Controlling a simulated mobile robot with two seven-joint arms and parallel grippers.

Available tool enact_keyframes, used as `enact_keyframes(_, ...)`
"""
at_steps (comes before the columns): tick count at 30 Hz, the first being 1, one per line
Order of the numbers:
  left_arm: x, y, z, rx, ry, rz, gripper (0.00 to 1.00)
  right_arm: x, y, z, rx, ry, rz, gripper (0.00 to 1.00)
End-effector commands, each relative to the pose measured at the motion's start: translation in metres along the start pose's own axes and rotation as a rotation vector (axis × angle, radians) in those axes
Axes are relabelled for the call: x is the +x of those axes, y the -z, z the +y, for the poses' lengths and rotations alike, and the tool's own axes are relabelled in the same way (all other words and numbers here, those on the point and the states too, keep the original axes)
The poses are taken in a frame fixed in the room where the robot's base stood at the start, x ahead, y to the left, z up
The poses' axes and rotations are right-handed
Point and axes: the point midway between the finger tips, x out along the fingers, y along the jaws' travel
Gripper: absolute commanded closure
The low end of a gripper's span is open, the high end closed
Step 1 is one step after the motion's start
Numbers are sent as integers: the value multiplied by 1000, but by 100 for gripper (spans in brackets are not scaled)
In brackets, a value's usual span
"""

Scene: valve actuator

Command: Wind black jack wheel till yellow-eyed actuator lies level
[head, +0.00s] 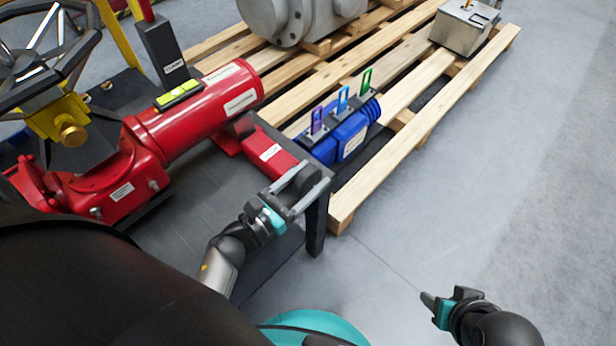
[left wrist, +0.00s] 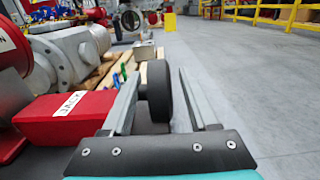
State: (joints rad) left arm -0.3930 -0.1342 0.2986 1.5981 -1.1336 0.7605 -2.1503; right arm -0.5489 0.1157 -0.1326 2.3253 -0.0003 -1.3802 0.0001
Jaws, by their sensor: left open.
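The red actuator (head: 205,112) is a long cylinder joined to a valve body at left. A yellow level vial (head: 178,95) sits on top of it. I cannot tell its exact tilt. The red jack box (head: 270,152), labelled JACK, is below its right end and also shows in the left wrist view (left wrist: 62,120). The black jack wheel (left wrist: 158,92) stands on edge at the box's end. My left gripper (head: 308,192) is open, with one finger on each side of the wheel. Contact is not clear. My right gripper (head: 442,302) is low at right, away from the jack; its opening is unclear.
A dark stand (head: 316,222) has its corner leg near my left gripper. A blue holder (head: 345,138) with purple, blue and green tags lies beyond the wheel on the wooden pallet (head: 415,130). A metal box (head: 463,28) stands farther back. Grey floor at right is clear.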

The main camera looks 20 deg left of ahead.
Motion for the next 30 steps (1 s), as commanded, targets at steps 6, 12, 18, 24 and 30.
enact_keyframes(6,0,0,0,0,0,0,50,0,0,0,0,-1,-1,50)
enact_keyframes(12,0,0,0,0,0,0,73,0,0,0,0,-1,-1,50)
enact_keyframes(18,-1,0,0,0,0,0,95,0,0,0,0,0,0,50)
enact_keyframes(24,-1,0,0,0,0,0,100,0,0,0,0,0,0,50)
enact_keyframes(30,-1,0,0,0,0,2,100,0,0,0,0,0,1,50)
